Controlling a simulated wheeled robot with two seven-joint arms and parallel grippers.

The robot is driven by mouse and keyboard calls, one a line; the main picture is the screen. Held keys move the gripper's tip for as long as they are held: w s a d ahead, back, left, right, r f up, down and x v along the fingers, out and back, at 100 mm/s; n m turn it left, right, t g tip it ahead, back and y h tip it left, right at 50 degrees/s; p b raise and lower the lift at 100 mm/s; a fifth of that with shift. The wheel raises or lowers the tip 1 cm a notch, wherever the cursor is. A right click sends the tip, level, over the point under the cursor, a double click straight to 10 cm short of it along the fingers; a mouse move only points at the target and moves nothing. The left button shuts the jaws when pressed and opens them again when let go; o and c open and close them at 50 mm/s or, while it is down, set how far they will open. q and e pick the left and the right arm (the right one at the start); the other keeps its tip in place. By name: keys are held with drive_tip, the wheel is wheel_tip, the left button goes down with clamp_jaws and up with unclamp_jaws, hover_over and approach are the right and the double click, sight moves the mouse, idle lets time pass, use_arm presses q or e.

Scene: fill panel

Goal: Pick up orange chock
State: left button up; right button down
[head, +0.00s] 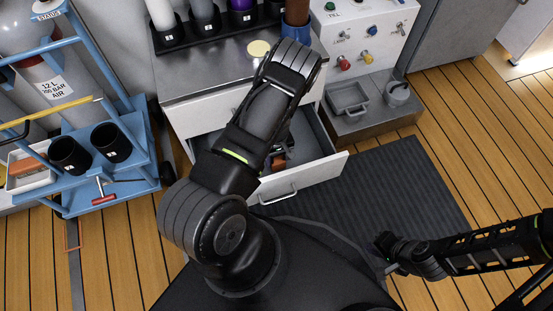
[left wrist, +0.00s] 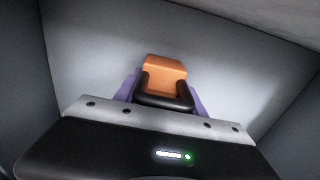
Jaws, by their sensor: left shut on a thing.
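The orange chock (left wrist: 165,68) is between the fingers of my left gripper (left wrist: 165,97) in the left wrist view, and its upper part shows beyond the black fingertips. My left gripper is shut on it, inside an open drawer. In the head view my left arm covers most of the gripper, and a small part of the orange chock (head: 279,160) shows below the arm. The right gripper (head: 384,247) is at the lower right in the head view, over the dark mat, well away from the drawer; its fingers are too unclear to judge.
The drawer (head: 330,165) is pulled out of the cabinet, with walls close around my left gripper. The cabinet top (head: 195,78) holds a rack of cylinders. A blue cart (head: 140,165) with black cups stands at left. The dark mat (head: 400,185) at right is clear.

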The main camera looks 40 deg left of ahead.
use_arm(q)
clamp_jaws()
drive_tip(key=shift+r, duration=0.1)
wheel_tip(320, 180, up, 9)
drive_tip(key=p, duration=0.3)
drive_tip(key=shift+p, duration=0.4)
drive_tip(key=shift+r, duration=0.45)
